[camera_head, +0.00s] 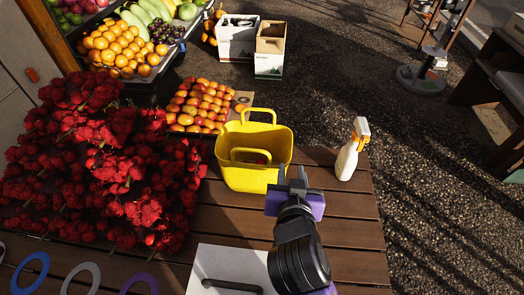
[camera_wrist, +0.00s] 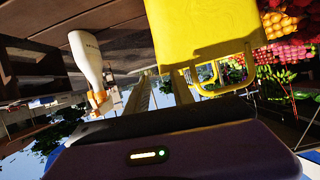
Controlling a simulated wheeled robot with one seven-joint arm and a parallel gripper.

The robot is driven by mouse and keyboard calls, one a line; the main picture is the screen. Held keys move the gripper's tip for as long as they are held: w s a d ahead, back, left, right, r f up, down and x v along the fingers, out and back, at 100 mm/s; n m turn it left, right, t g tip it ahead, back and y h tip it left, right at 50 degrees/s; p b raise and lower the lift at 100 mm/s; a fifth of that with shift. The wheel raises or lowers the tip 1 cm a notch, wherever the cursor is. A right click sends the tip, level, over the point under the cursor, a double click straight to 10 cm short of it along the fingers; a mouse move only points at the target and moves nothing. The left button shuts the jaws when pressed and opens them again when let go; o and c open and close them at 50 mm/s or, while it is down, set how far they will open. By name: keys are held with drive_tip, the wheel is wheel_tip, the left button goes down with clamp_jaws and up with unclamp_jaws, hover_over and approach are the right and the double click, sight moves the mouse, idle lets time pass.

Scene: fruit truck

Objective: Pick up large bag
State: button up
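The large bag is a yellow open-topped bag (camera_head: 256,176) with two looped handles, standing upright on the wooden table.
A white spray bottle (camera_head: 347,160) with an orange top stands right of the bag; it also shows in the wrist view (camera_wrist: 88,60). Red flowers (camera_head: 100,170) crowd the left. A fruit tray (camera_head: 197,106) lies behind. A white box (camera_head: 228,270) and coloured rings (camera_head: 30,270) are in front.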

sight(291, 150)
drive_tip(key=shift+h, duration=0.3)
drive_tip(key=shift+w+d+p, duration=0.2)
drive_tip(key=shift+w+p, duration=0.15)
drive_tip(key=shift+w, duration=0.95)
drive_tip(key=shift+w+d+p, duration=0.15)
drive_tip(key=shift+w+p, duration=0.15)
drive_tip(key=shift+w, duration=0.95)
drive_tip(key=p+x, duration=0.1)
drive_tip(key=x, duration=0.2)
drive_tip(key=shift+d, duration=0.1)
drive_tip(key=shift+w+d+f, duration=0.1)
drive_tip(key=shift+w+f, duration=0.05)
drive_tip(key=shift+w, duration=0.05)
drive_tip(key=shift+d+f, duration=0.1)
drive_tip(key=shift+s, duration=0.1)
